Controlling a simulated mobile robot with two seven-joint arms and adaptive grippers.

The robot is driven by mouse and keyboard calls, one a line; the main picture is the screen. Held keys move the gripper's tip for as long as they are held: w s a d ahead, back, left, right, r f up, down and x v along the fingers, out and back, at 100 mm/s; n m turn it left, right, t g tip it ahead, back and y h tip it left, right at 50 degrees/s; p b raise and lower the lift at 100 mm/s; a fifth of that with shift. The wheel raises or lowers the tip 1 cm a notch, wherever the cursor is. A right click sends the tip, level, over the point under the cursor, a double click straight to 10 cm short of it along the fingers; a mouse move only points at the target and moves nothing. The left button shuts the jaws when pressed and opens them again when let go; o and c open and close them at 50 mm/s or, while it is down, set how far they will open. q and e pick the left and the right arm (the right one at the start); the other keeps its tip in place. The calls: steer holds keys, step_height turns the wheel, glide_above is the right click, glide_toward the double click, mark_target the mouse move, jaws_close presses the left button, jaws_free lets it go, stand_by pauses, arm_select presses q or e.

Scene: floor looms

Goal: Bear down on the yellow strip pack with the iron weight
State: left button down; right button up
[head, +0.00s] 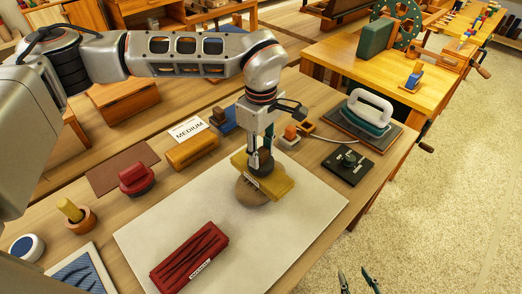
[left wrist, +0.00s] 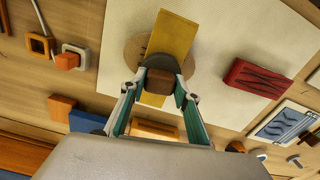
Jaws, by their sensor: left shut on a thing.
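The yellow strip pack (head: 278,188) lies across a round brown disc (head: 250,196) on a pale sheet; it also shows in the left wrist view (left wrist: 173,32). My left gripper (head: 262,150) is shut on the iron weight (head: 263,163), a dark round body with a brown grip, seen between the fingers in the left wrist view (left wrist: 160,64). The weight is over the middle of the pack and appears to rest on it, but the contact is hidden. My right gripper (head: 357,280) shows only its two fingertips, apart and empty, at the bottom edge.
A dark red pack (head: 189,257) lies on the pale sheet (head: 311,215). A yellow-brown block (head: 192,150), a red-handled tool (head: 136,180), an iron-like tool (head: 366,112) and a black plate (head: 349,166) stand around it. The sheet's right part is clear.

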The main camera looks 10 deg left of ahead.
arm_select(q)
steer(key=shift+f, duration=0.1)
stand_by(0.5)
steer(key=shift+f+b, duration=0.3)
steer(key=shift+f, duration=0.15)
steer(key=shift+s+f, duration=0.1)
steer(key=shift+f, duration=0.05)
stand_by(1.4)
stand_by(0.3)
steer(key=shift+r+p, duration=0.55)
steer(key=shift+r, duration=0.3)
steer(key=shift+r+p, duration=1.8)
steer(key=shift+r, duration=1.05)
